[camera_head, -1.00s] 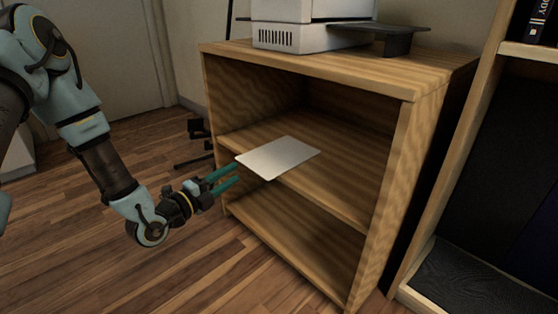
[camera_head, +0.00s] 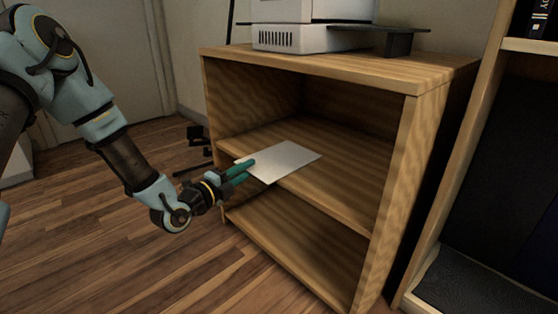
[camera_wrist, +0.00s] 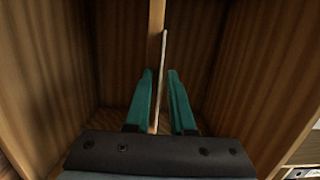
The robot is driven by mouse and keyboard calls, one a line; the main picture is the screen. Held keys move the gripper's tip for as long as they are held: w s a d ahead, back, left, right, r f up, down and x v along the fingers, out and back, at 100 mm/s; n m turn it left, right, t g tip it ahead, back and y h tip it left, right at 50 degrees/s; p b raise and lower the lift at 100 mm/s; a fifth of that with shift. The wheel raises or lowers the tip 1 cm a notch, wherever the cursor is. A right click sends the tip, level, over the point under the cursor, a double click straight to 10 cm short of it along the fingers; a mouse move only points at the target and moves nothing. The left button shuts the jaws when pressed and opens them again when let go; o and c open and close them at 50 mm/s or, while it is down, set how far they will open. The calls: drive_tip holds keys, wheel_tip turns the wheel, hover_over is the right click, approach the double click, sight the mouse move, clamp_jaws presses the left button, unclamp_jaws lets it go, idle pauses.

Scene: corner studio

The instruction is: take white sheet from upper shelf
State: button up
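The white sheet (camera_head: 281,162) lies flat on the upper shelf (camera_head: 325,184) of the wooden cabinet, with its near left edge sticking out past the shelf front. My gripper (camera_head: 246,169) is at that overhanging edge, its green fingers reaching it from the front left. In the wrist view the sheet (camera_wrist: 161,75) shows edge-on as a thin pale strip running between the two fingers. My gripper (camera_wrist: 160,90) is open there, with a gap on each side of the sheet.
The wooden cabinet (camera_head: 436,82) has a lower compartment (camera_head: 290,238) that looks empty. A white machine (camera_head: 290,37) with a dark tray stands on top. A bookcase (camera_head: 480,150) is at the right. Bare wooden floor lies in front.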

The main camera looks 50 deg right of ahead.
clamp_jaws()
idle(0.3)
